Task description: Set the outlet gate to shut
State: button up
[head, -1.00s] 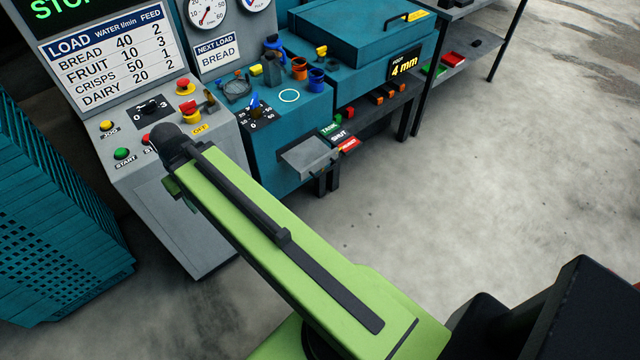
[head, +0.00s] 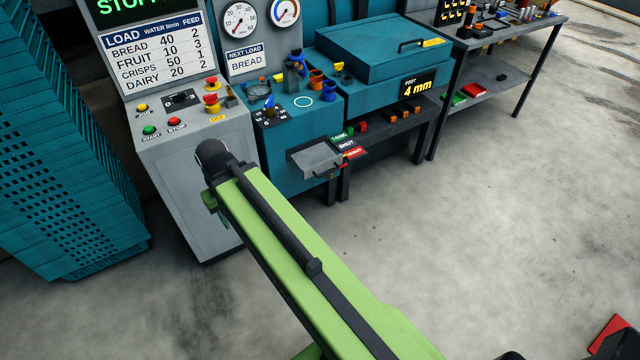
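The outlet gate's labels sit low on the front of the teal machine, right of centre in the head view: a green label, a dark SHUT label (head: 346,145) and a red label (head: 353,153). A grey plate (head: 314,157) juts out left of them, with a dark handle-like part at its right edge. Which label the gate stands at is too small to tell. My green arm reaches up from the bottom, its dark joint in front of the grey control cabinet. My gripper cannot be seen.
The grey control cabinet (head: 190,190) has buttons, a knob and a load chart. A teal crate stack (head: 60,150) stands left. A shelf table (head: 505,75) stands at the right back. Open concrete floor lies right of my arm. A red object (head: 612,338) lies bottom right.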

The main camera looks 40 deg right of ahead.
aim_at(326, 169)
jog(key=u, duration=5.65)
jog(key=k, duration=0.95)
jog(key=z, duration=5.75)
